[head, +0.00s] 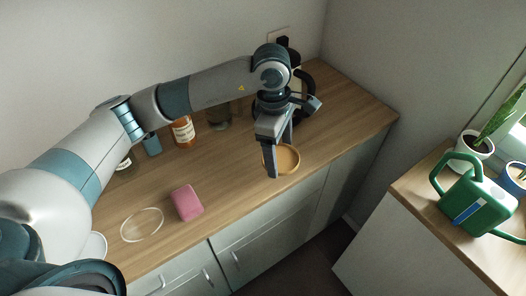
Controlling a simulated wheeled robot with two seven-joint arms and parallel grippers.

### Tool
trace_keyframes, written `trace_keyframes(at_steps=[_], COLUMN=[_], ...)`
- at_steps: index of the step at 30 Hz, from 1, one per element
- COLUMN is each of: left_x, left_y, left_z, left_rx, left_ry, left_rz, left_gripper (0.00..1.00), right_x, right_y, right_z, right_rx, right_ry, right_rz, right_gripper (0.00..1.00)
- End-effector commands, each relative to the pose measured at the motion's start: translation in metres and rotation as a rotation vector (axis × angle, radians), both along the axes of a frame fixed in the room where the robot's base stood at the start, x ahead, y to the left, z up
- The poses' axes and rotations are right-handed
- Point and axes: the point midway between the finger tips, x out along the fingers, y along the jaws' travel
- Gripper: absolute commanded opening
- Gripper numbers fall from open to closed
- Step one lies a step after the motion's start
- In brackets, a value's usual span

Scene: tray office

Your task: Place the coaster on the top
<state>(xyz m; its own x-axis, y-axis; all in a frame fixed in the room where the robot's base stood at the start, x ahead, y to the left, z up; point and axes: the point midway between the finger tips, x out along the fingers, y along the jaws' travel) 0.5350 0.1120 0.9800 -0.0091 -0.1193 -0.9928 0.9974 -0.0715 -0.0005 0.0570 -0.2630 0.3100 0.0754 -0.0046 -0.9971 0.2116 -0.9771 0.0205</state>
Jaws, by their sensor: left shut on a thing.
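The coaster (289,161) is a round, tan, wood-coloured disc with a raised-looking rim, near the front edge of the wooden counter top (220,178) in the head view. My left gripper (279,157) points down and is shut on the coaster's left side. The fingers hide part of the coaster. I cannot tell whether the coaster touches the counter or is held just above it. My right gripper is not in view.
A labelled bottle (183,132) and a dark appliance (307,86) stand at the back. A green watering can (474,207) stands on the right cabinet. The counter's middle is clear.

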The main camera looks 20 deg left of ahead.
Motion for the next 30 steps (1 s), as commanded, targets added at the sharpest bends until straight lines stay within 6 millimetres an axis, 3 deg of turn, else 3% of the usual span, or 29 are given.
trace_keyframes(at_steps=[6,12,25,30], left_x=[0.022,0.035,0.037,0.036], left_y=[0.035,0.053,0.056,0.056], left_z=[-0.022,-0.037,-0.041,-0.055], left_rx=[0.001,0.0,-0.001,0.0], left_ry=[0.003,0.001,0.0,0.004], left_rz=[0.005,0.001,-0.001,0.0], left_gripper=[0.54,0.54,0.54,0.54], right_x=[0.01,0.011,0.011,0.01], right_y=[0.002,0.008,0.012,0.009], right_z=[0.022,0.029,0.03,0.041], right_rx=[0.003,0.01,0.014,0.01], right_ry=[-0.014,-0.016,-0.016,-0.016], right_rz=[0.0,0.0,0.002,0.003], right_gripper=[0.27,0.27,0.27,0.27])
